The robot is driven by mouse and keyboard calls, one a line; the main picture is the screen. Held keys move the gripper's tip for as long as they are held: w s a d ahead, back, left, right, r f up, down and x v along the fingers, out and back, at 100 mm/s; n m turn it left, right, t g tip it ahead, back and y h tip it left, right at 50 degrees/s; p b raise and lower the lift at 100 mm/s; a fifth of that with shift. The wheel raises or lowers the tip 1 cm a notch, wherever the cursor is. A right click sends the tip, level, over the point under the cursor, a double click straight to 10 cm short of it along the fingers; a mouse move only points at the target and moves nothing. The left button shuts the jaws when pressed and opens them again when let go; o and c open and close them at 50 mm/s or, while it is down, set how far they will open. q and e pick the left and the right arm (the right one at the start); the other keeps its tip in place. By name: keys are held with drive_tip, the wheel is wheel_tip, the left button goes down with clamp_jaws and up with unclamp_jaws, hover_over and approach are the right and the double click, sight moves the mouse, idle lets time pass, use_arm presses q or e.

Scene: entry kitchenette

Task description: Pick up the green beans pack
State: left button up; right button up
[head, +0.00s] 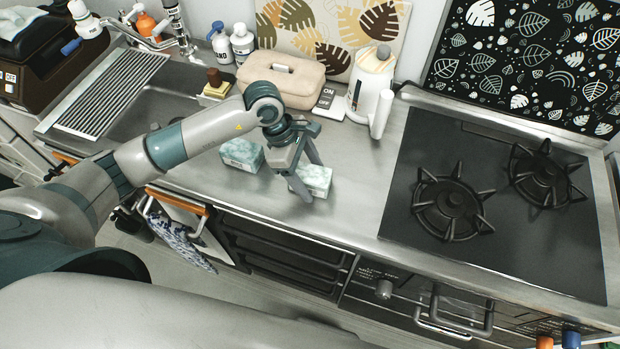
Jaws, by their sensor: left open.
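Two small pale green-and-white packs stand on the steel counter, and their labels are too small to read, so I cannot tell which is the green beans pack. One pack (316,178) is at my left gripper; the other pack (242,155) stands to its left, nearer the sink. My left gripper (310,181) is open and points down at the right-hand pack. One finger is in front of that pack's left side and the other reaches behind its top. I cannot tell whether the fingers touch it. My right gripper is not in view.
A beige bread box (280,82) and a white kettle (371,88) stand behind the packs. A black gas hob (400,190) lies to the right, and a sink with a drainer (110,95) to the left. The counter (355,205) between pack and hob is clear.

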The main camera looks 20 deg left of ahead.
sight(315, 174)
use_arm(q)
drive_tip(key=shift+c, duration=0.3)
drive_tip(key=c, duration=1.3)
drive_tip(key=shift+o, duration=0.2)
drive_tip(key=shift+r, duration=0.1)
drive_tip(key=shift+r+p, duration=0.4)
drive_tip(key=shift+p, duration=0.35)
wheel_tip(315, 174, up, 3)
drive_tip(key=b, duration=0.3)
drive_tip(key=s+d+r+b, duration=0.2)
drive_tip(key=s+r, duration=0.5)
drive_tip(key=s, duration=0.4)
drive_tip(key=shift+s+r+b, duration=0.25)
drive_tip(key=shift+r+b, duration=0.05)
drive_tip(key=shift+b, duration=0.6)
drive_tip(key=shift+d, duration=0.15)
